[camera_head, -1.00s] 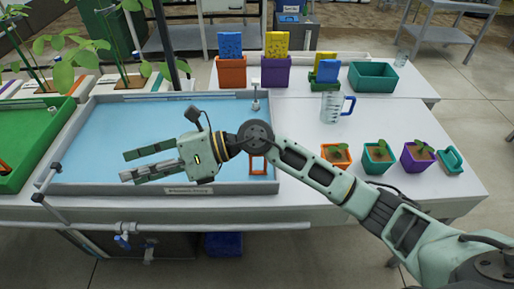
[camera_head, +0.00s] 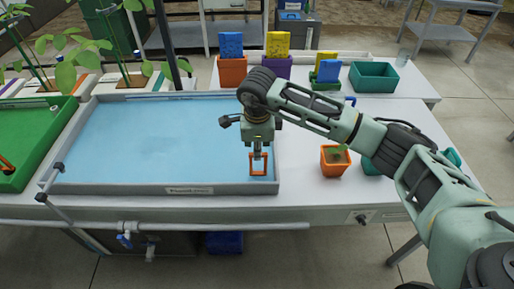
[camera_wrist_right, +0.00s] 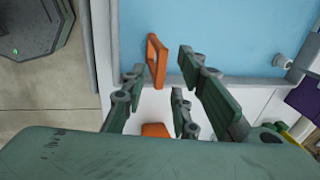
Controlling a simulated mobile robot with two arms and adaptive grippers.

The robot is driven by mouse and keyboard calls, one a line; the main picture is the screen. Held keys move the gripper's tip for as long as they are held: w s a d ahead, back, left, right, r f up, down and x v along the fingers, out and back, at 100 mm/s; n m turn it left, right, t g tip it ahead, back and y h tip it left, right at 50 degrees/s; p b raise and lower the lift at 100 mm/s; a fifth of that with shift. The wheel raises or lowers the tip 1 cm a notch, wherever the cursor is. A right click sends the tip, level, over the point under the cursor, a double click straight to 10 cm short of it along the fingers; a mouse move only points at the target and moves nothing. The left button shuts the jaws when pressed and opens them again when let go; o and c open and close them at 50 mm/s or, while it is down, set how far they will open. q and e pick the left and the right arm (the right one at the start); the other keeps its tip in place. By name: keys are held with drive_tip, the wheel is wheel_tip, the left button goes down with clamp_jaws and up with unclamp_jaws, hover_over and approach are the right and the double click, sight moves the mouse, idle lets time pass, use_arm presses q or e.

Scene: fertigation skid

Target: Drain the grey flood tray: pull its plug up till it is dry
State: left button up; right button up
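The grey flood tray (camera_head: 72,187) holds a flat sheet of blue water (camera_head: 150,135). An orange plug handle, a small upright loop (camera_head: 258,172), stands at its front right corner. It also shows in the right wrist view (camera_wrist_right: 152,62). My right gripper (camera_head: 258,153) points down over the handle. In the right wrist view its fingers (camera_wrist_right: 162,75) are spread, with the handle appearing between the tips. Whether they touch it I cannot tell. The plug below the handle is hidden. My left gripper is not in view.
A green tray (camera_head: 45,140) adjoins on the left. An orange pot (camera_head: 334,163) stands right of the gripper; other pots are partly hidden behind my arm. A pipe rail (camera_head: 200,227) runs along the front. Orange (camera_head: 232,72) and teal (camera_head: 373,78) bins stand at the back.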

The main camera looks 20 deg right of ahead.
drive_tip(key=shift+w+f, duration=0.2)
drive_tip(key=shift+f, duration=0.85)
drive_tip(key=shift+c, duration=0.3)
clamp_jaws()
